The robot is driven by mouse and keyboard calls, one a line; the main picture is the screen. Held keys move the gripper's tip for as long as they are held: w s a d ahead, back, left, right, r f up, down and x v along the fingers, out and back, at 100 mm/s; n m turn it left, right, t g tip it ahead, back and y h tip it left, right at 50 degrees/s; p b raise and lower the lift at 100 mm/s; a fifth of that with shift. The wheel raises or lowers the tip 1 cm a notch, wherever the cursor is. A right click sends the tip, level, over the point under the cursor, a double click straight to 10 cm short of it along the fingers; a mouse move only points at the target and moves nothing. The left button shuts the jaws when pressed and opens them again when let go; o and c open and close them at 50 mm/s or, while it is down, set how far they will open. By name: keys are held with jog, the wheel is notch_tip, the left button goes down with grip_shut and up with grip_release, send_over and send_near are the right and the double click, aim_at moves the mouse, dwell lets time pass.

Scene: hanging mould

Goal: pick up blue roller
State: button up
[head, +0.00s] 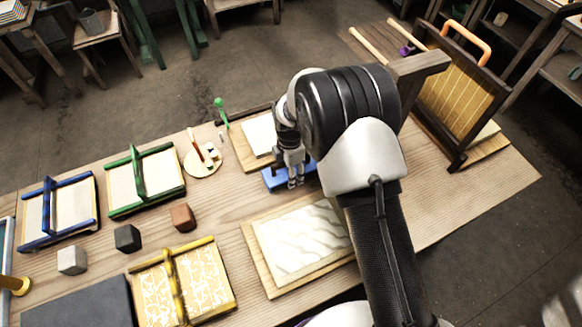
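A low, flat-looking blue object (273,181) lies on the wooden table just below my gripper. I cannot tell whether it is the blue roller or a tray holding it, because my gripper and arm cover part of it. My gripper (294,184) points down over its middle, with the fingertips at or very near it. The fingers are too small to show whether they are open or closed on anything.
A white-topped board (258,135) with a green-handled tool (220,110) lies behind. A marbled white board (305,240) lies in front. A blue-handled frame (60,208) and green-handled frame (146,180) are left; a dark upright frame (458,88) stands right.

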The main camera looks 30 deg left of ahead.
jog(key=shift+c, duration=0.6)
